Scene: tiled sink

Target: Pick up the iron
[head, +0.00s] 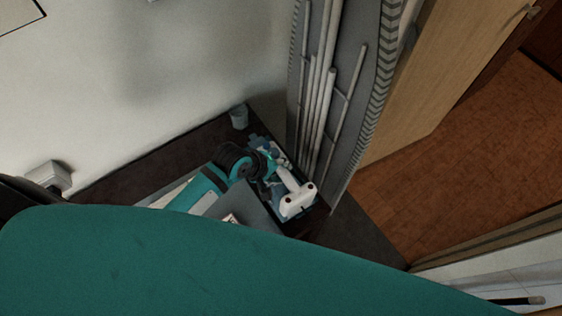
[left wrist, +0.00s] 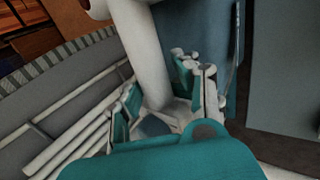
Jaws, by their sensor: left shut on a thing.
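The iron shows mostly as a white, rounded handle (head: 298,203), with two dark spots on its broad end. In the left wrist view its thick white handle (left wrist: 143,50) runs between the fingers, beside a blue-grey surface that may be its body. My left gripper (head: 271,165) comes in from the left and is shut on the iron's handle. In the left wrist view the left gripper's fingers (left wrist: 165,105) lie on both sides of it. Much of the iron is hidden, and I cannot tell whether it touches the surface beneath. My right gripper is not in view.
A folded grey board with metal legs (head: 318,85) stands upright right behind the iron. A small grey cup (head: 239,117) is on the dark surface (head: 125,165) along the wall. A wooden door (head: 425,75) and open brown floor (head: 470,150) lie to the right.

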